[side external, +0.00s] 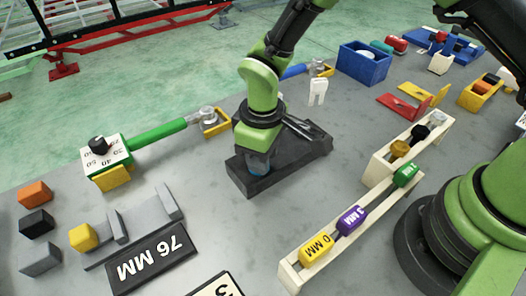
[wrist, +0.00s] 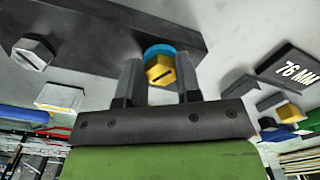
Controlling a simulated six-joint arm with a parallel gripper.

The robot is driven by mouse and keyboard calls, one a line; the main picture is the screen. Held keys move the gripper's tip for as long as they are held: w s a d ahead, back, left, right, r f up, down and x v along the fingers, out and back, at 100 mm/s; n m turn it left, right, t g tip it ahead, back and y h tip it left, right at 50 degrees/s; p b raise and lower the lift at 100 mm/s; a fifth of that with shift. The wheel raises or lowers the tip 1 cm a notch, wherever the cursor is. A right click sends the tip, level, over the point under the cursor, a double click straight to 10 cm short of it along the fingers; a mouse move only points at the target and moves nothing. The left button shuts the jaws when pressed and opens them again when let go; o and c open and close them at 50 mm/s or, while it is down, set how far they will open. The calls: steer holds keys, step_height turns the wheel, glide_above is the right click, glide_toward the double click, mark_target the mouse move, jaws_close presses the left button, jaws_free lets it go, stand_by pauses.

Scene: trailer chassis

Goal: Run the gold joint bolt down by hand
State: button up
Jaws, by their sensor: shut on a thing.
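The gold joint bolt (wrist: 160,72) shows in the wrist view as a hex head with a dark slot. A blue ring (wrist: 158,49) lies around it, against the dark joint bar. My gripper (wrist: 160,82) has one finger on each side of the gold head and is shut on it. In the side external view my gripper (side external: 258,155) points down at the near left end of the dark joint bar (side external: 283,173). The blue ring is partly visible there. The gold bolt is hidden in that view, and its depth cannot be told.
A green-handled tool with a dial (side external: 99,147) lies to the left. A 76 MM plate (side external: 150,257) lies in front left. A cream rack (side external: 330,262) with labelled coloured sleeves stands at right. A blue bin (side external: 363,65) stands behind. Bare bench surrounds the bar's near side.

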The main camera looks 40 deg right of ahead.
steer(key=m, duration=0.5)
steer(key=shift+a+r+m, duration=0.1)
steer(key=shift+a+m, duration=0.15)
steer(key=shift+m, duration=0.05)
steer(key=m, duration=0.6)
steer(key=shift+w+a, duration=0.1)
steer(key=shift+a, duration=0.05)
steer(key=m, duration=0.6)
steer(key=shift+w+a+m, duration=0.15)
steer(key=shift+m, duration=0.15)
steer(key=m, duration=0.5)
steer(key=shift+w, duration=0.15)
steer(key=shift+m, duration=0.4)
steer(key=o, duration=0.9)
